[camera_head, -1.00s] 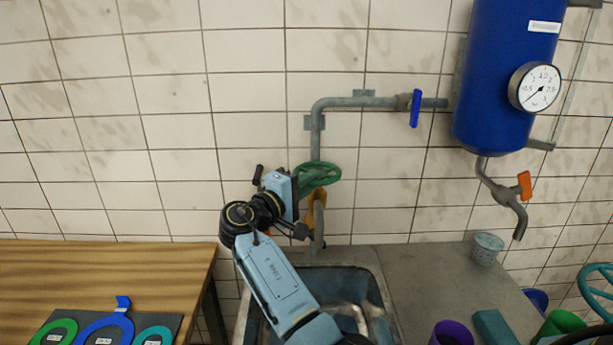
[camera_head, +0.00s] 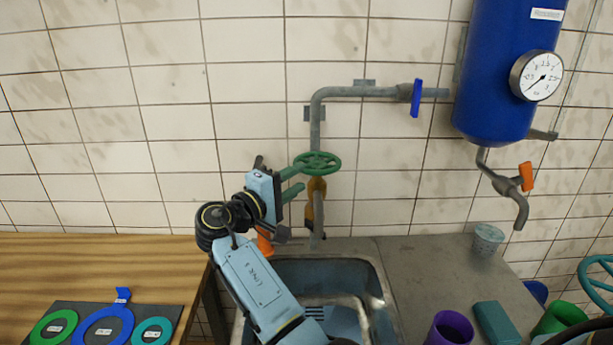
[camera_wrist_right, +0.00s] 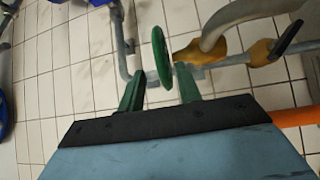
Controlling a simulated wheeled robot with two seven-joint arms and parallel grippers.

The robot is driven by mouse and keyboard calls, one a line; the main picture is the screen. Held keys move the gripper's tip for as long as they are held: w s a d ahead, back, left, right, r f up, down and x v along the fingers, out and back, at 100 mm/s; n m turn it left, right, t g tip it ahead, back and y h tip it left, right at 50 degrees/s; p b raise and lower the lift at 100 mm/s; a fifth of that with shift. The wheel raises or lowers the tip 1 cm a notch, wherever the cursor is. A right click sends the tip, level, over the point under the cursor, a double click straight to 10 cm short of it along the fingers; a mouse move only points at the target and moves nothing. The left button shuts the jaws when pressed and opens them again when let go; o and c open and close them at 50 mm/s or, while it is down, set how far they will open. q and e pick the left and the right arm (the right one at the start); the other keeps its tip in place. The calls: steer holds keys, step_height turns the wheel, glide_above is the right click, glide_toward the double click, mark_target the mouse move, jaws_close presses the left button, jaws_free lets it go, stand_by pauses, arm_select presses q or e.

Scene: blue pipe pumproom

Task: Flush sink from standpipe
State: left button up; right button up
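The green handwheel (camera_head: 317,163) sits on the grey standpipe (camera_head: 316,125) against the tiled wall. Below it are a yellow valve body (camera_head: 317,190) and a grey spout above the metal sink (camera_head: 372,282). My right gripper (camera_head: 301,181) is beside the wheel's left edge, with two green fingers spread apart. In the right wrist view the wheel (camera_wrist_right: 160,52) appears nearly edge-on between the open fingertips (camera_wrist_right: 161,76); contact cannot be told. The yellow body (camera_wrist_right: 195,50) also shows there. A blue lever (camera_head: 416,98) stands across the upper horizontal pipe. My left gripper is not in view.
A blue tank (camera_head: 502,80) with a gauge (camera_head: 537,76) and an orange-lever outlet (camera_head: 526,177) hangs at right. A cup (camera_head: 488,239), purple cup (camera_head: 449,328) and teal block (camera_head: 495,321) are on the counter. A wooden table (camera_head: 90,265) is at left.

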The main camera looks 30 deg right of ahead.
steer(key=b+v, duration=0.1)
steer(key=v, duration=0.7)
steer(key=shift+a, duration=0.25)
steer(key=shift+s, duration=0.1)
